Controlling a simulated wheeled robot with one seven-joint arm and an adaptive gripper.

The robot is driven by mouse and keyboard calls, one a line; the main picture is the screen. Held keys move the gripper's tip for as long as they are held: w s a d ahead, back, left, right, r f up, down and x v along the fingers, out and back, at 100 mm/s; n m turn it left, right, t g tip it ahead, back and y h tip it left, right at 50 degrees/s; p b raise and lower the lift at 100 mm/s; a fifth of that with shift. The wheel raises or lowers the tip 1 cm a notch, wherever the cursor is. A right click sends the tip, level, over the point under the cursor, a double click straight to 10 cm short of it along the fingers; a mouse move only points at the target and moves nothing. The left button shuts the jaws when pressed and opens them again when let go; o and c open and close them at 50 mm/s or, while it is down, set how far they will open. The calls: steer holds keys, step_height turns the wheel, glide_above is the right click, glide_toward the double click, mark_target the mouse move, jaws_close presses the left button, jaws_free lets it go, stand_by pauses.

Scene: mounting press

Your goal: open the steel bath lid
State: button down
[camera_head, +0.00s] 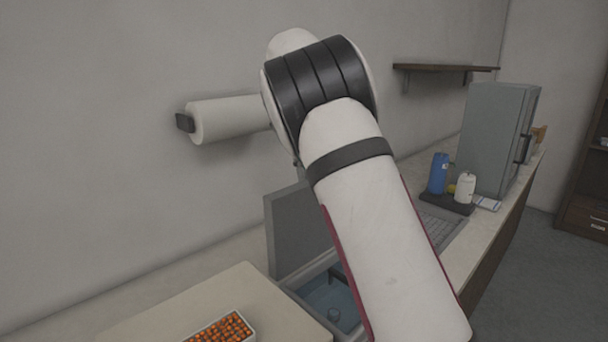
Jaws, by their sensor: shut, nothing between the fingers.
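The steel bath (305,297) is set in the counter, partly behind my arm. Its grey lid (293,232) stands raised, close to upright, along the wall side of the opening. Bluish water or a blue interior shows inside the bath, with a small round object (334,314) and a dark piece in it that I cannot identify. My arm crosses the middle of the view and covers the right parts of the lid and bath. My gripper is hidden behind the arm, so any contact with the lid cannot be seen.
A tray of orange pieces (224,328) sits on a pale board (150,312) at front left. A paper roll (228,118) hangs on the wall. Beyond the bath stand a blue bottle (438,173), a white bottle (465,188) and a grey cabinet (492,140). A shelf (445,68) is above.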

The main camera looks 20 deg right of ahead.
steer(key=shift+f, duration=0.2)
steer(key=v, duration=0.7)
steer(key=shift+r, duration=0.4)
